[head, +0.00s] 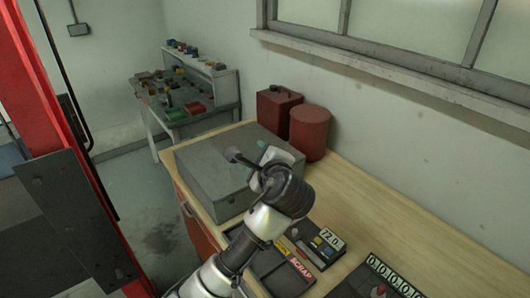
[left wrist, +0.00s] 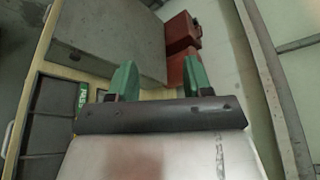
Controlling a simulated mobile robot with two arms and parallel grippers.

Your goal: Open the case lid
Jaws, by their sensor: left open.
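The case (head: 205,165) is a grey box on the wooden bench, and its lid looks shut. It also fills the upper left of the left wrist view (left wrist: 112,32). My left gripper (head: 248,157) shows in the head view in front of the case's right part and hides some of it. In the left wrist view my left gripper (left wrist: 160,80) has its two green fingers wide apart with nothing between them. The fingers point toward the bench area beside the case. I cannot tell how high they are above it. My right gripper is in neither view.
Two red containers, a can (head: 277,108) and a drum (head: 310,132), stand behind the case by the wall. A dark tray labelled scrap (head: 285,277) and a panel with digits (head: 395,277) lie on the bench (head: 425,245) at the front. A cluttered side table (head: 190,120) stands farther back.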

